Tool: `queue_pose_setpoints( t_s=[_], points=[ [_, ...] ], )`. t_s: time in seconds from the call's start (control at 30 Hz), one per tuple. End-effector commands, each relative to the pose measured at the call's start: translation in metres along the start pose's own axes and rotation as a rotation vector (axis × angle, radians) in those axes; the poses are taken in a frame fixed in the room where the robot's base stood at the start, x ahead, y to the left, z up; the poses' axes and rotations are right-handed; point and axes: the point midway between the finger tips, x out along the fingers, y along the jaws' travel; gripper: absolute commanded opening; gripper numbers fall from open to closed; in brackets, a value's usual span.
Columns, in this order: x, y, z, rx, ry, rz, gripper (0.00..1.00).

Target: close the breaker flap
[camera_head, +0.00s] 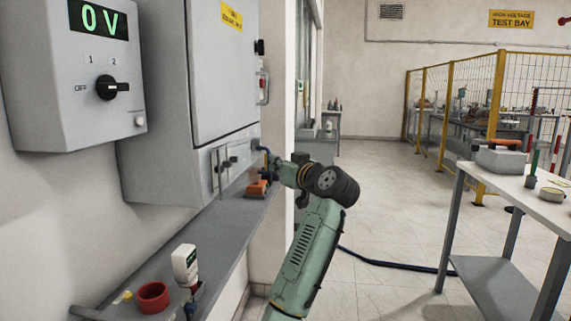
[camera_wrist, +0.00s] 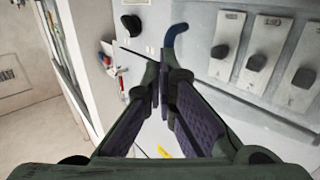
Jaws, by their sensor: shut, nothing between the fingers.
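The breaker panel (camera_head: 228,164) is on the lower front of the grey cabinet, with dark switches on it. In the wrist view, light plates with dark knobs (camera_wrist: 257,62) fill the upper right. My gripper (camera_wrist: 161,76) is shut and empty, in front of the panel and close to the blue piece. I cannot tell if they touch. In the head view my wrist partly hides this spot.
A grey shelf (camera_head: 205,240) runs below the cabinet, holding an orange object (camera_head: 257,188), a red cup (camera_head: 152,297) and a white handheld device (camera_head: 185,264). A control box (camera_head: 75,75) reads 0 V. A worktable (camera_head: 520,188) stands at right; open floor lies between.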

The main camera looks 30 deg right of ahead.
Motion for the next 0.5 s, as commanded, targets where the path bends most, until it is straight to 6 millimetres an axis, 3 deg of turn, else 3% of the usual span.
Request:
queue_pose_setpoints(
  t_s=[0.2, 0.5],
  points=[
    [0.025, -0.005, -0.001, 0.000, -0.001, 0.002, 0.00],
    [0.043, -0.011, -0.001, 0.000, -0.001, 0.003, 0.00]
  ],
)
